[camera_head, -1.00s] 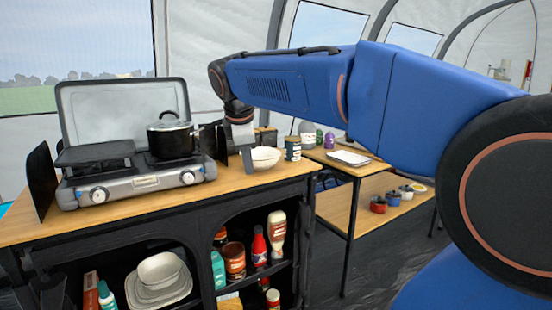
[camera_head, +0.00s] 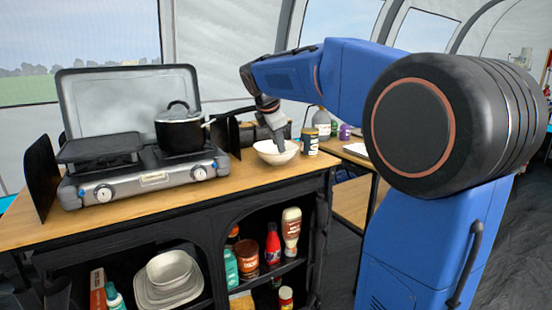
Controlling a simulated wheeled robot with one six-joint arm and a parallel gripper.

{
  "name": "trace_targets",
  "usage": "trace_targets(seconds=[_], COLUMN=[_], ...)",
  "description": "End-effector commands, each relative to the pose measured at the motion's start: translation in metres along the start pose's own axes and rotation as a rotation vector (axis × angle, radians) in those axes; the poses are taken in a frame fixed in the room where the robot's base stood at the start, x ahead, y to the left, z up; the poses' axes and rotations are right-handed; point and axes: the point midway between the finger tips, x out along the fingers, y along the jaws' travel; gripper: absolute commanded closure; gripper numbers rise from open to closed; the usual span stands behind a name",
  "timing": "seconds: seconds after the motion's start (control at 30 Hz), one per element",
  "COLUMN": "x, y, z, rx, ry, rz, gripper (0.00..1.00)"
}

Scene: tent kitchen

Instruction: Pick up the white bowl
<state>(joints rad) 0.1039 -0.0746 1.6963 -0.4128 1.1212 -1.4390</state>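The white bowl (camera_head: 268,157) stands upright on the wooden top of the kitchen stand, right of the stove. My gripper (camera_head: 280,147) is tilted down over the bowl. Its fingertips appear to reach inside the rim or just above it. The fingers overlap in this view, so I cannot tell whether they are apart, shut, or touching the bowl wall. The bowl's far side is partly hidden behind the gripper.
A stove (camera_head: 140,170) with a black pot (camera_head: 180,131) stands left of the bowl. A labelled can (camera_head: 310,142) stands close to its right. Dark containers are behind it. Shelves below hold several bottles and a stack of pale dishes (camera_head: 168,280).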

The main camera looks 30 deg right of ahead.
Motion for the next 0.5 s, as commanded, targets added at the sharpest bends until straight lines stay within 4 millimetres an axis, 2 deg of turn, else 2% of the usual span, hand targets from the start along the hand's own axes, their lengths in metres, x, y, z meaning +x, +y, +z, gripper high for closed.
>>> trace_targets(seconds=[0.13,0.5], x=[0.022,0.043], y=[0.000,0.002], z=[0.000,0.001], rx=[0.000,0.001], ry=[0.000,0.000], rz=[-0.003,-0.002], gripper=[0.73,0.73])
